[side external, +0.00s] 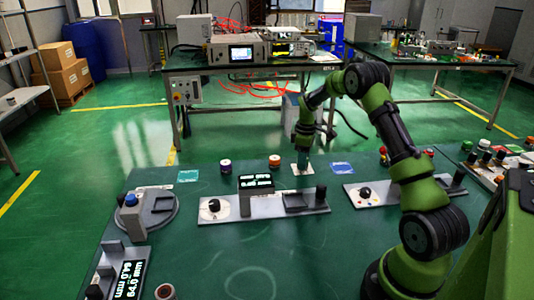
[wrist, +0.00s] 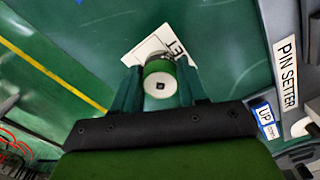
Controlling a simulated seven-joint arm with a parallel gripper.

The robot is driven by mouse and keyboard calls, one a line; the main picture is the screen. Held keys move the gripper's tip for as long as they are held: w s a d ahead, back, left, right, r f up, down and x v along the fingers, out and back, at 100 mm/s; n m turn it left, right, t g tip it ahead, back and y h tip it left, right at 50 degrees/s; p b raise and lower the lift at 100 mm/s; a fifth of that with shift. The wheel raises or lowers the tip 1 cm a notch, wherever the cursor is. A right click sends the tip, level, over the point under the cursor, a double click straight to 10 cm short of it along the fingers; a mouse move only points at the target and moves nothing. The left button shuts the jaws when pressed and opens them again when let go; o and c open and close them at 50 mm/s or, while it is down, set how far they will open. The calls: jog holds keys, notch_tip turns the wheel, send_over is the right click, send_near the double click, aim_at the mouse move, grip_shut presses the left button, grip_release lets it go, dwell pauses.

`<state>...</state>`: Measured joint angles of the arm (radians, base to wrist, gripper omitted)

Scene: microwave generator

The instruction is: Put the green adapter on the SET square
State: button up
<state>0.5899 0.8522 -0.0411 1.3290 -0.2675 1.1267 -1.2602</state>
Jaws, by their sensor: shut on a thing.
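My gripper (side external: 303,158) is at the back of the green table, low over the white SET square (side external: 302,171). In the wrist view my gripper (wrist: 158,88) is shut on the green adapter (wrist: 160,68), a short round piece with a pale end face and a dark hole in the middle. The white SET square (wrist: 142,53) lies behind it in that view, with part of its lettering covered. I cannot tell whether the adapter touches the square. In the side view the adapter is hard to make out between the fingers.
Two round pieces (side external: 225,166) (side external: 274,161) stand left of the gripper. A teal square (side external: 188,176) and a blue square (side external: 342,168) lie on the table. A grey device with a display (side external: 256,183) stands in front; another panel (side external: 366,193) is to the right.

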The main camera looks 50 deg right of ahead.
jog(key=o, duration=1.3)
jog(key=shift+c, duration=0.2)
notch_tip(320, 180, up, 12)
jog(key=a+r+m+t, duration=0.1)
jog(key=a+r+t, duration=0.1)
jog(key=a+r, duration=0.65)
jog(key=s+a+r+m+t, duration=0.25)
jog(key=s+a, duration=0.35)
jog(key=a, duration=0.4)
jog(key=s+a+r+m+t, duration=0.1)
jog(key=s+a+r+m, duration=0.15)
jog(key=s+a, duration=0.5)
jog(key=s+a+f+m+t+y, duration=0.1)
jog(key=s+a+f+y, duration=0.1)
jog(key=s+a, duration=0.3)
jog(key=shift+s+a+f+m+t, duration=0.25)
jog(key=shift+s+a+m+t, duration=0.1)
jog(key=shift+a, duration=0.85)
